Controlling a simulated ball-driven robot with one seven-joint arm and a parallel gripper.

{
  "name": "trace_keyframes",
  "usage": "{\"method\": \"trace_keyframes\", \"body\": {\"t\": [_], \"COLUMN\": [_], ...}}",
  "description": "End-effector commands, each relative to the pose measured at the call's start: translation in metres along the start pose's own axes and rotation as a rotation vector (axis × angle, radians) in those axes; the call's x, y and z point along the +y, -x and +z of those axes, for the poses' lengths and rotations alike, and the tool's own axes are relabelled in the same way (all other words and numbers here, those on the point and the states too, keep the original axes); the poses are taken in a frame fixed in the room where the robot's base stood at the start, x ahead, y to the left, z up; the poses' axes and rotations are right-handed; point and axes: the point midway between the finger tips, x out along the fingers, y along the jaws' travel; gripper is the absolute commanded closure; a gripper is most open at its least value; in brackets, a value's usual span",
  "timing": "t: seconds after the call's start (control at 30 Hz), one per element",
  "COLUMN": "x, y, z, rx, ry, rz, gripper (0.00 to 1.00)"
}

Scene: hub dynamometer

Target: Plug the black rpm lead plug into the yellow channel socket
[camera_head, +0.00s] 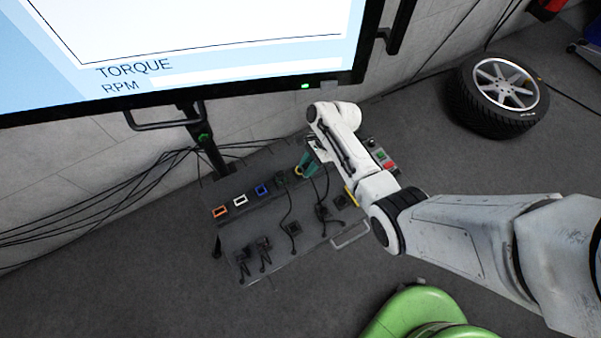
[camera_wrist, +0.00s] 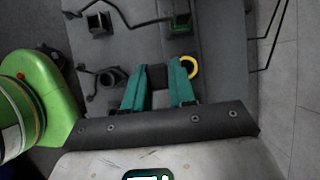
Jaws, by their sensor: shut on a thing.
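My gripper (camera_head: 308,163) is over the back right of the cart's panel, and its teal fingers also show in the wrist view (camera_wrist: 159,72). They are shut on a dark block, taken as the black plug (camera_wrist: 158,76), which is mostly hidden in the head view. The yellow channel socket (camera_wrist: 191,66) is a round yellow ring just beyond the right finger in the wrist view, partly covered by it. In the head view only a bit of its yellow rim (camera_head: 298,172) shows beside the fingers. The plug looks beside the ring; its height above the panel is unclear.
Orange (camera_head: 220,212), white (camera_head: 240,200) and blue (camera_head: 262,190) sockets line the panel's back edge. A black plug sits in the green socket (camera_wrist: 180,28). Several leads and plugs lie on the panel (camera_head: 275,225). A large screen (camera_head: 200,50) hangs behind; a red-green button box (camera_head: 382,155) stands right.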

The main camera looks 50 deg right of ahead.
Motion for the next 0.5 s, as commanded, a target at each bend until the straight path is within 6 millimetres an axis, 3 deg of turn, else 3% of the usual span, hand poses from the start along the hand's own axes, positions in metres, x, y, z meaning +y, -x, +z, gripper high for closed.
{"method": "trace_keyframes", "body": {"t": [0.5], "x": [-0.028], "y": [-0.002], "z": [-0.001], "rx": [0.0], "ry": [0.0], "rz": [0.001], "gripper": [1.0]}}
